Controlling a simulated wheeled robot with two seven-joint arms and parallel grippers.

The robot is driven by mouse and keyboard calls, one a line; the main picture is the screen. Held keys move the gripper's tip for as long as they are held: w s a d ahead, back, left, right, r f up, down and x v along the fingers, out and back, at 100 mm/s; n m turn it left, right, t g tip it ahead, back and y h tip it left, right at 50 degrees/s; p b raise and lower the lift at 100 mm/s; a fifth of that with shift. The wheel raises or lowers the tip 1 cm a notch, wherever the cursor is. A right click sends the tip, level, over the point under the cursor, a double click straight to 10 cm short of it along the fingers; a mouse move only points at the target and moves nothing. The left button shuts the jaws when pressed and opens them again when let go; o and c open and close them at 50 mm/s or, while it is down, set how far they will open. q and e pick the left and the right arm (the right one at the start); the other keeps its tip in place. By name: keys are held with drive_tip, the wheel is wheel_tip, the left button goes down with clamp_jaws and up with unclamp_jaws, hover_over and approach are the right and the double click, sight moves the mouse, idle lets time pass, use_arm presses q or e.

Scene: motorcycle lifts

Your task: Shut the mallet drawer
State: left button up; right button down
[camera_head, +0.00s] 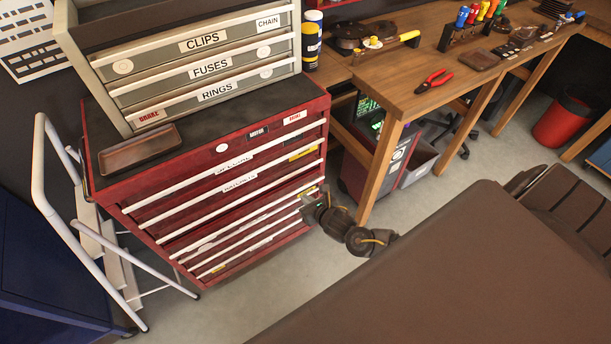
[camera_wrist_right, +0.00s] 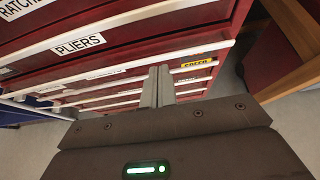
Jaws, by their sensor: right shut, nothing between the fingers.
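The red tool cabinet (camera_head: 225,195) stands left of centre, with several drawers that have long pale handle bars. It also fills the upper part of the right wrist view (camera_wrist_right: 130,52). There a drawer label reads PLIERS (camera_wrist_right: 78,44), and one above it begins RATCH. I cannot read a mallet label in either view, and no drawer clearly stands out from the cabinet. My right gripper (camera_head: 309,204) is at the right end of the lower drawers. In the wrist view its fingers (camera_wrist_right: 158,86) are together and empty, pointing at the lower drawer fronts. My left gripper is not in view.
A grey chest (camera_head: 200,65) labelled CLIPS, FUSES and RINGS stands on the cabinet beside a brown tray (camera_head: 140,147). A white step frame (camera_head: 75,235) is at the left. A wooden bench (camera_head: 420,95) is at the right. A brown surface (camera_head: 470,270) fills the lower right.

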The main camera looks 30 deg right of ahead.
use_arm(q)
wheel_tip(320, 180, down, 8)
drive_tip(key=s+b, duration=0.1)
drive_tip(key=b, duration=0.8)
use_arm(e)
drive_tip(key=d+f, duration=0.4)
drive_tip(key=f, duration=0.4)
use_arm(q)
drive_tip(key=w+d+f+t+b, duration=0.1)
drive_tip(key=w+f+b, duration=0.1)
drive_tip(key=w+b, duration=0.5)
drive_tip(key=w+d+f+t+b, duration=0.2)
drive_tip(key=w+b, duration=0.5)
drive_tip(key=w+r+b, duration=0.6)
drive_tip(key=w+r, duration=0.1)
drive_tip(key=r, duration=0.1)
use_arm(e)
drive_tip(key=m+y, duration=0.9)
drive_tip(key=y, duration=0.4)
approach(274, 204)
drive_tip(key=shift+t, duration=0.4)
drive_tip(key=x, duration=0.5)
drive_tip(key=shift+s+a, duration=0.2)
drive_tip(key=shift+a, duration=0.2)
drive_tip(key=shift+w+b, duration=0.3)
drive_tip(key=shift+w, duration=0.05)
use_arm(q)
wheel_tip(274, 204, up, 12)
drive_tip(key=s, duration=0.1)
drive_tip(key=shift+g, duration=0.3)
